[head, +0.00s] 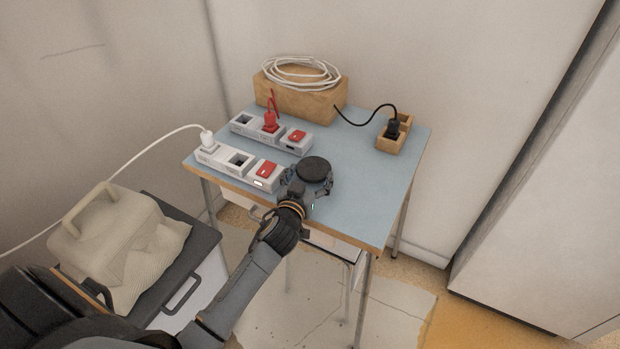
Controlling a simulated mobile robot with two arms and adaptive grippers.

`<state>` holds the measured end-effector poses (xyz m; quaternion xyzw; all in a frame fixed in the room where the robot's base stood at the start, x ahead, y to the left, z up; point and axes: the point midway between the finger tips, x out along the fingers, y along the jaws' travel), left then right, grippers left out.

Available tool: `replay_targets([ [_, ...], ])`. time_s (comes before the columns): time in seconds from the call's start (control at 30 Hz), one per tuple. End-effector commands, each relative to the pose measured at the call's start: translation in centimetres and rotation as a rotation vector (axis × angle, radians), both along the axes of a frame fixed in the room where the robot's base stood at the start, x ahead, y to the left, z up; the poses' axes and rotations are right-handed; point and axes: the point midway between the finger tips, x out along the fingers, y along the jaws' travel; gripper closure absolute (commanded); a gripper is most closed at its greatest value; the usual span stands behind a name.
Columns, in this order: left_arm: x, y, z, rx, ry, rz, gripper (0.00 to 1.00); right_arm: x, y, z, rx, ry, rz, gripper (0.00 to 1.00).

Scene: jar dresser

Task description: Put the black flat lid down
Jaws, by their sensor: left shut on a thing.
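The black flat lid (314,168) is a dark round disc over the blue-topped table (366,189), right of the front power strip. My left gripper (311,183) reaches in from the lower left and is shut on the lid, with a finger on each side of it. The lid looks level and close to the tabletop; I cannot tell whether it touches it. My right gripper is not in view.
Two grey power strips with red switches, a rear one (246,124) and a front one (223,160), lie on the left. A wooden block (296,104) with a coiled white cable (300,72) stands behind. A wooden box (396,144) holds a black plug. The tabletop's right front is clear.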

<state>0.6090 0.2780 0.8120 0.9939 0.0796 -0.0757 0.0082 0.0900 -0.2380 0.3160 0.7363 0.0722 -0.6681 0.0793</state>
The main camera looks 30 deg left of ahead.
Motion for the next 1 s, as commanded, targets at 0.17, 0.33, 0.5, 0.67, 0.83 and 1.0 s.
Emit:
replay_targets([
  [0.17,0.01,0.05,-0.97,-0.001,-0.002,0.001,0.49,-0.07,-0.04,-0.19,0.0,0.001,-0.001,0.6],
  [0.33,0.0,0.03,-0.94,0.0,-0.002,0.0,0.49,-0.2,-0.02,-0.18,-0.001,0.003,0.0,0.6],
  [0.5,0.0,0.01,-1.25,-0.001,-0.002,0.0,0.12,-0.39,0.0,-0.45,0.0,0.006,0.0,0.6],
  [0.67,-0.01,0.01,-1.23,0.0,-0.002,0.0,0.08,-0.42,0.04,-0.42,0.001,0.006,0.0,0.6],
  [0.83,-0.01,0.01,-1.21,0.0,-0.002,0.0,0.08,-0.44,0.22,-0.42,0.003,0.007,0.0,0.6],
  [1.0,-0.53,-0.1,-0.93,0.0,0.0,0.0,0.08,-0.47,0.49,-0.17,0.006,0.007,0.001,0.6],
])
